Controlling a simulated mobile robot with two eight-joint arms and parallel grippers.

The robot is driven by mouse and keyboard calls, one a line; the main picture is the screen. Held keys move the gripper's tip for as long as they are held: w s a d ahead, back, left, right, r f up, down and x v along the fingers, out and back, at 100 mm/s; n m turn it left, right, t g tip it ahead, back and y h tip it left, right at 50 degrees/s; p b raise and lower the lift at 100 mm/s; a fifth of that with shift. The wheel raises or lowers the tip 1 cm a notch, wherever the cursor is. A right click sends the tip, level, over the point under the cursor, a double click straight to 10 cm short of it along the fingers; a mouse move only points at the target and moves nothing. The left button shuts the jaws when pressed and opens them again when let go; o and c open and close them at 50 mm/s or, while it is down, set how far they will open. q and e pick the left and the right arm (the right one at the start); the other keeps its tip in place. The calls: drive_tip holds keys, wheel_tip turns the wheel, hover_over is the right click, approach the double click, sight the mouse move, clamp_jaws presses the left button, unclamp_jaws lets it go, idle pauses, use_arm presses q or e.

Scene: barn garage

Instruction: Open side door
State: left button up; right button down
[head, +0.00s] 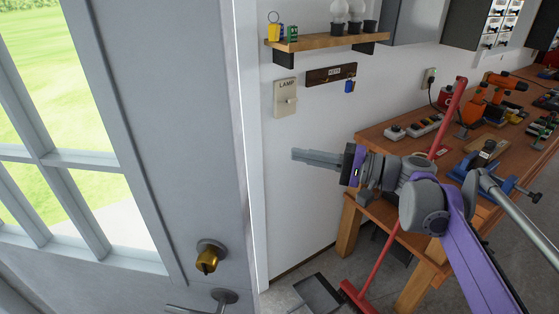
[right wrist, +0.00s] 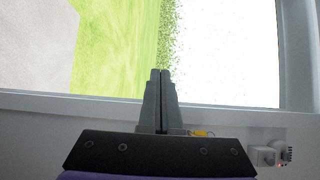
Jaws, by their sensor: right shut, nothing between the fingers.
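The grey side door (head: 205,120) with its paned window fills the left of the head view. Its right edge lies along the white frame, and I see no clear gap there. A brass lock knob (head: 207,261) sits above the metal lever handle (head: 205,303), which is partly cut off by the bottom edge. My right gripper (head: 294,155) is shut and empty, pointing left, above and to the right of the handle and apart from it. In the right wrist view its shut fingers (right wrist: 160,72) appear in front of a window pane (right wrist: 115,50). My left gripper is not in view.
A wooden workbench (head: 378,143) with tools stands at right. A red-handled broom (head: 383,255) leans against it, its head on the floor. A shelf (head: 325,41), a lamp switch plate (head: 285,98) and a key rack (head: 331,75) are on the wall.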

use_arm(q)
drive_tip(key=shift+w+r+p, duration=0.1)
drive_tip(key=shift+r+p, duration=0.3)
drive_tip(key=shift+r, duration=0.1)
use_arm(e)
drive_tip(key=s+a, duration=0.1)
drive_tip(key=a, duration=0.8)
drive_tip(key=shift+s, duration=0.1)
